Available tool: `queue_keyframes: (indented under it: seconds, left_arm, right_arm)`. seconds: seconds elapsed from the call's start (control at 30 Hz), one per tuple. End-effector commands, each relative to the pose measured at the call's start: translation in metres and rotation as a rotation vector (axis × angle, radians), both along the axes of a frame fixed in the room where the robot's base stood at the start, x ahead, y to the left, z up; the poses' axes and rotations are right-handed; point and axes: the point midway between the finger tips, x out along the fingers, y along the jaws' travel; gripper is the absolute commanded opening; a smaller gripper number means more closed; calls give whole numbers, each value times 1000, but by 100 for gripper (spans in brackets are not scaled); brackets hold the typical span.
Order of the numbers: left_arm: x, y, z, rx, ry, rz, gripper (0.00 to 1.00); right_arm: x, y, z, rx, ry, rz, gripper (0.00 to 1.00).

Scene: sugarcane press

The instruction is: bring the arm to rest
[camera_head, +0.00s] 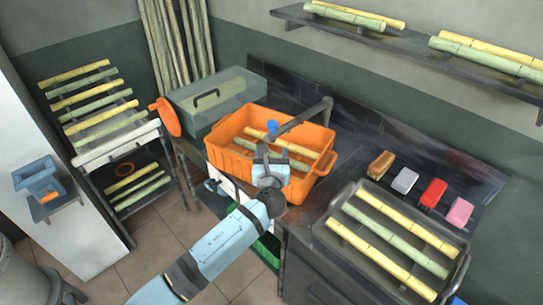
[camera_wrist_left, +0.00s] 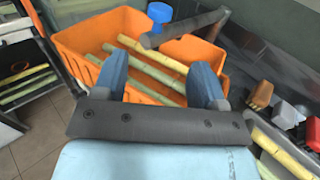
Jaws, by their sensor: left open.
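My left arm comes in from the lower left in the head view. Its gripper (camera_head: 272,160) is over the near side of an orange crate (camera_head: 226,132) on the counter. In the left wrist view the two blue fingers of the left gripper (camera_wrist_left: 163,80) stand wide apart with nothing between them. Beyond them the orange crate (camera_wrist_left: 88,36) holds several yellow and green cane pieces (camera_wrist_left: 150,56). My right gripper is not clearly in view; only a small blue part shows at the lower right edge of the head view.
A tray (camera_head: 325,228) of cane lies at right, beside several small coloured blocks (camera_head: 403,181). A dark tap (camera_head: 305,116) reaches over the crate. A green toolbox (camera_head: 217,98) stands behind left. Wall shelf (camera_head: 400,37) and left rack (camera_head: 117,148) hold cane. The floor (camera_head: 145,262) is clear.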

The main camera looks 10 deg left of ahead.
Motion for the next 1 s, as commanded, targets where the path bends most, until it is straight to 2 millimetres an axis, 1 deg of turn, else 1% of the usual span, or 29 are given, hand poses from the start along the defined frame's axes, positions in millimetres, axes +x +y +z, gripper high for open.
queue_keyframes:
  seconds: [0.1,0.5,0.57,0.63,0.67,0.77,0.8,0.87,0.9,0.97,1.0]
  left_arm:
    - [-3,0,0,0,0,0,65]
    - [-3,0,0,-2,1,0,65]
    - [-6,0,-4,-26,8,-2,65]
    - [-15,3,-17,-110,33,-8,65]
    - [-21,4,-25,-172,50,-12,65]
    - [-55,11,-65,-481,130,-13,65]
    - [-74,14,-82,-644,167,-2,65]
    - [-105,20,-108,-909,221,31,65]
    - [-127,23,-123,-1089,252,64,65]
    - [-159,29,-141,-1353,287,128,65]
    - [-181,33,-151,-1529,304,181,65]
  right_arm:
    - [0,1,0,1,0,2,47]
    - [0,1,1,2,-2,2,47]
    - [0,1,1,2,-2,2,47]
    - [0,1,2,2,-3,2,47]
    - [0,1,3,1,-3,1,47]
    - [1,0,5,0,-4,0,47]
    - [1,-1,7,-1,-4,-1,47]
    - [1,-1,8,-2,-6,-1,47]
    - [1,-2,10,-2,-6,-2,47]
    - [1,-3,11,-3,-7,-4,47]
    - [1,-3,12,-4,-6,-3,47]
